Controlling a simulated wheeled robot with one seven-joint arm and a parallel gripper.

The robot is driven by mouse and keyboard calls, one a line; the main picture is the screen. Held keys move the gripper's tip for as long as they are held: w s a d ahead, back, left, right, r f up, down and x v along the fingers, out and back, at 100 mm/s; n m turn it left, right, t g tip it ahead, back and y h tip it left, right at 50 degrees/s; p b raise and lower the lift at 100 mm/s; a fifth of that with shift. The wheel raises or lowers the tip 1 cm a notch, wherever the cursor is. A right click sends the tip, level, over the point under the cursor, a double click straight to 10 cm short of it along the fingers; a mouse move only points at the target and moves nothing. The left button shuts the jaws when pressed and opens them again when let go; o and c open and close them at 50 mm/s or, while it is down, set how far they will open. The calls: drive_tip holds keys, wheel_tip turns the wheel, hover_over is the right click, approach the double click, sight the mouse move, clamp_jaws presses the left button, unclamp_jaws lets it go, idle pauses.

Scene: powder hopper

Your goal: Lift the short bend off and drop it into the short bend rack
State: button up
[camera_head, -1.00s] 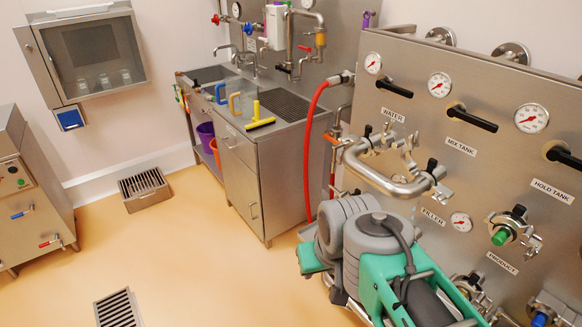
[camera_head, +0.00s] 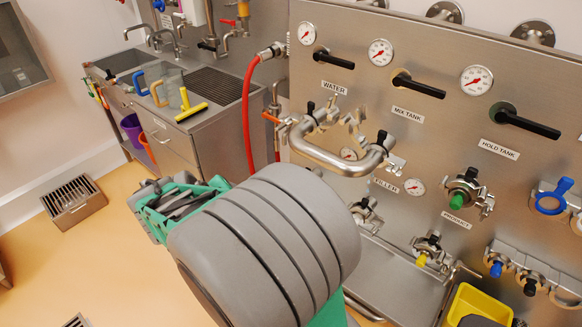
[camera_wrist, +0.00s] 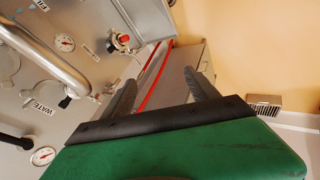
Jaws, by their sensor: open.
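The bend I take to be the short bend is a polished U-shaped steel pipe (camera_head: 335,160), standing out from the steel panel between clamped ports under the WATER and MIX TANK labels. Part of its tube also crosses the upper left of the wrist view (camera_wrist: 48,52). My gripper (camera_wrist: 163,92) is open, with its two dark fingers apart and nothing held between them. The pipe lies left of the fingers, not between them. I cannot identify the short bend rack.
The panel (camera_head: 440,140) carries gauges, black valve handles and capped ports. A steel holder (camera_head: 520,265) with coloured pieces and a yellow bin (camera_head: 478,304) are at lower right. A red hose (camera_head: 248,115) hangs beside the sink counter (camera_head: 180,135).

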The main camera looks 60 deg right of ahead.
drive_tip(key=s+d+g+h, duration=0.3)
drive_tip(key=s+d+h, duration=0.3)
drive_tip(key=d, duration=0.7)
drive_tip(key=n+g+h, duration=0.1)
drive_tip(key=n+g, duration=0.1)
approach(316, 161)
drive_tip(key=d, duration=0.1)
drive_tip(key=b+x, duration=0.1)
drive_tip(key=x, duration=0.9)
drive_tip(key=shift+a, duration=0.1)
